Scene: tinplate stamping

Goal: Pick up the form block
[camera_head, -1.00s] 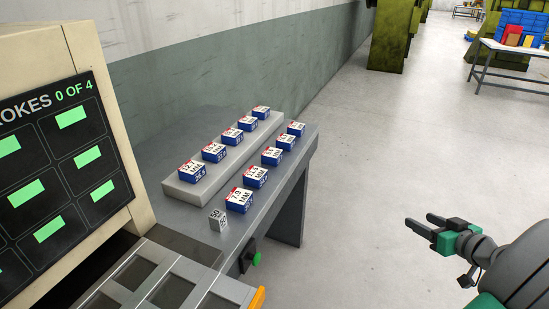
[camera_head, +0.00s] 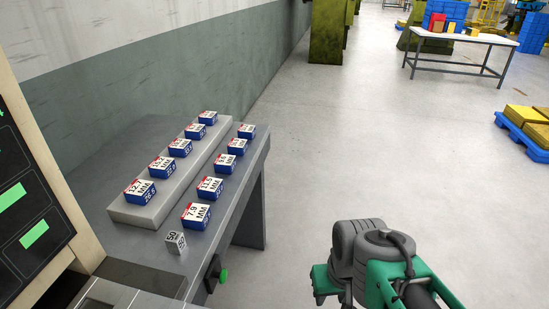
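Several blue blocks with white, red-marked tops and printed millimetre sizes stand in two rows on a grey bench (camera_head: 120,161). The nearest one in the front row is marked 7.9 MM (camera_head: 196,216); the one behind it reads 11.5 (camera_head: 210,188). The back row stands on a raised grey step (camera_head: 150,212), with a 12.7 MM block (camera_head: 140,191) at its near end. A small grey cube marked 50 (camera_head: 175,242) stands at the bench's near end. I cannot tell which is the form block. My arm shows at lower right, away from the blocks; my gripper's fingers do not show.
A machine with a dark panel and green squares (camera_head: 35,235) stands at left. A green button (camera_head: 223,276) sits on the bench's front side. Open floor (camera_head: 330,150) lies to the right. A white table (camera_head: 462,40) and a blue pallet (camera_head: 524,138) stand farther off.

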